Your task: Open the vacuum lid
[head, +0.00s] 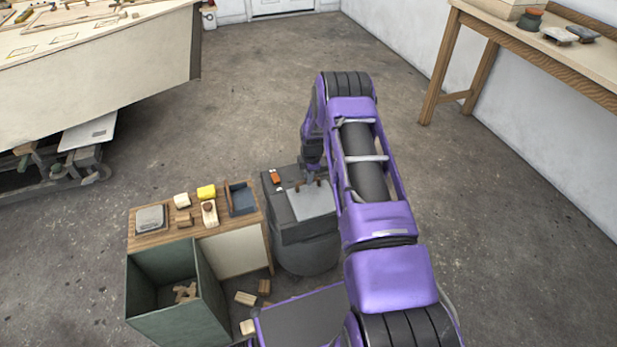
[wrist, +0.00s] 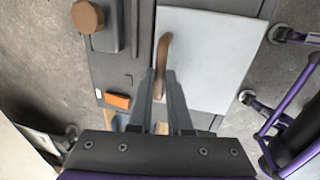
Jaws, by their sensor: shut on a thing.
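The shop vacuum (head: 305,255) is a dark grey drum with a boxy top, standing right of the small workbench. Its light grey lid panel (head: 313,203) looks flat, or nearly flat, on that top. In the wrist view the lid (wrist: 205,65) carries a curved brown handle (wrist: 163,48) along its left edge. My gripper (wrist: 160,82) is shut on this handle, one finger on each side. In the head view my gripper is small and partly hidden by my purple arm. An orange switch (wrist: 117,100) and a round brown knob (wrist: 88,16) sit left of the lid.
The small workbench (head: 150,218) left of the vacuum holds a sander, wood blocks and a plane. A green open bin (head: 175,315) with scraps stands before it. Wood offcuts (head: 246,298) lie on the floor. The hull (head: 100,80) is far left. Floor behind the vacuum is clear.

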